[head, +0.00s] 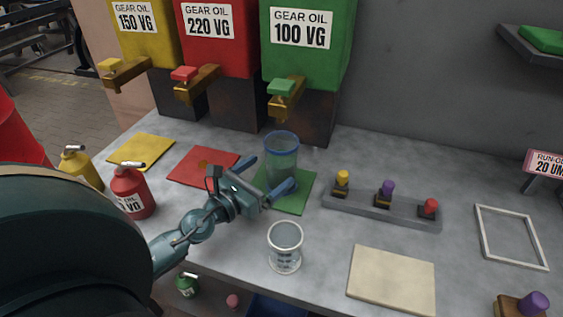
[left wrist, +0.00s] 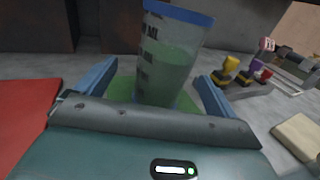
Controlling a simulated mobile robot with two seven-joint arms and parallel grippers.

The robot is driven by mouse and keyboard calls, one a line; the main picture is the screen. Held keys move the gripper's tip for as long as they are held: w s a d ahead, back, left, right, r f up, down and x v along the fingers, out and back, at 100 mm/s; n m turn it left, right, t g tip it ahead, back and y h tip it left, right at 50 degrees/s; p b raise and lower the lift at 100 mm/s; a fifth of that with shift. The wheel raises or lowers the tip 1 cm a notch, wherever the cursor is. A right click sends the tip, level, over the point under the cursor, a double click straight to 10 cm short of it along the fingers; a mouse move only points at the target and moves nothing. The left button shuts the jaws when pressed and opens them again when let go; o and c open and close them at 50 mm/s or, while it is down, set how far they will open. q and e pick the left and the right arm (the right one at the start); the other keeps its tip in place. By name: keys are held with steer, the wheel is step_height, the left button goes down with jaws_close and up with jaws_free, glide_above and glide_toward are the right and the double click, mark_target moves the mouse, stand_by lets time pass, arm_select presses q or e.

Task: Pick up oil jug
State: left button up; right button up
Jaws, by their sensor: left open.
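A clear jug with a blue rim (head: 281,153) stands upright on a green mat (head: 298,197). In the left wrist view the jug (left wrist: 168,62) shows volume marks and green liquid inside; its lower end is hidden behind my gripper. My left gripper (head: 265,176) is open, with its two blue fingers either side of the jug's lower part. In the left wrist view gaps show between the jug and both fingers. My right gripper is not in view.
A second clear measuring cup (head: 285,247) stands near the front edge. A grey rack with coloured-knob tools (head: 383,209) is to the right. Red (head: 131,192) and yellow oil cans (head: 80,166) stand left. The green oil dispenser (head: 306,48) is behind the jug.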

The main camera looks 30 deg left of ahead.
mark_target(284, 162)
arm_select(q)
steer(key=shift+w, duration=0.25)
steer(key=shift+w+d+r, duration=0.1)
steer(key=shift+w+d, duration=0.05)
steer(key=shift+w, duration=0.1)
steer(key=w, duration=0.2)
steer(key=w+d+p, duration=0.1)
steer(key=w, duration=0.1)
steer(key=shift+w+d, duration=0.1)
steer(key=shift+w, duration=0.2)
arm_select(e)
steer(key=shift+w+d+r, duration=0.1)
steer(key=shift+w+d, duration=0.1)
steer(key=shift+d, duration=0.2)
arm_select(q)
steer(key=shift+c, duration=0.4)
steer(key=c, duration=1.1)
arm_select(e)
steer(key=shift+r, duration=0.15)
arm_select(q)
steer(key=shift+r+p, duration=0.15)
steer(key=shift+p, duration=0.25)
steer(key=shift+c, duration=0.2)
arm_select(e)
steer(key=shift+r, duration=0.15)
